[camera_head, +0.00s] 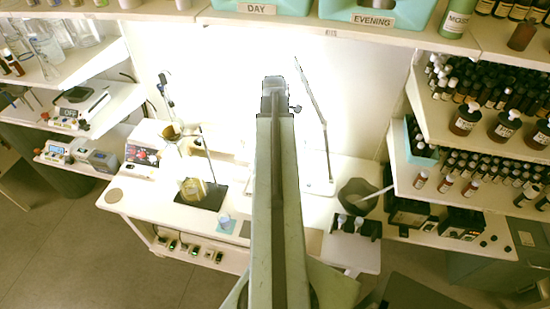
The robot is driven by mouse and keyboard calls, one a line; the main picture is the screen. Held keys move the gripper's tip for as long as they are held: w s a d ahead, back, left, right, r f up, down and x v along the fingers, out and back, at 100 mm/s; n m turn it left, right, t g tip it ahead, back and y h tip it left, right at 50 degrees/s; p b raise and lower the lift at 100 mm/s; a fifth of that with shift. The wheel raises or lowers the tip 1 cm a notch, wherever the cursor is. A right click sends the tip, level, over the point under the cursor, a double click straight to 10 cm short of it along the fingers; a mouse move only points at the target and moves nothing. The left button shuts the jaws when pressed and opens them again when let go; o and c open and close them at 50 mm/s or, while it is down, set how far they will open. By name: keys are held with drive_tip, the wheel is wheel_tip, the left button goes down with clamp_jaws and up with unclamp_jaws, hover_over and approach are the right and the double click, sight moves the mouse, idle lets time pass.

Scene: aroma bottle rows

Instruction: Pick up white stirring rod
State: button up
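A white rod (379,192) leans out of a dark grey round pot (357,197) on the right part of the white bench, its upper end pointing right and up. Its lower end is hidden inside the pot. It is the thing here that most looks like the white stirring rod. My arm rises through the middle of the picture, left of the pot, and ends in a grey block that seems to be my gripper (274,88). It is well apart from the rod. I see no clear fingers and nothing held.
The white bench (122,207) carries a hotplate (141,154), a flask with yellow liquid (192,189) and a black holder (355,225) in front of the pot. A thin slanted stand (313,95) rises between arm and pot. Bottle shelves (438,208) crowd the right.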

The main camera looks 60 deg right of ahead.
drive_tip(key=shift+f, duration=0.9)
drive_tip(key=shift+r, duration=0.25)
clamp_jaws()
wheel_tip(320, 180, up, 10)
drive_tip(key=p, duration=1)
drive_tip(key=shift+r, duration=0.15)
drive_tip(key=shift+f, duration=0.2)
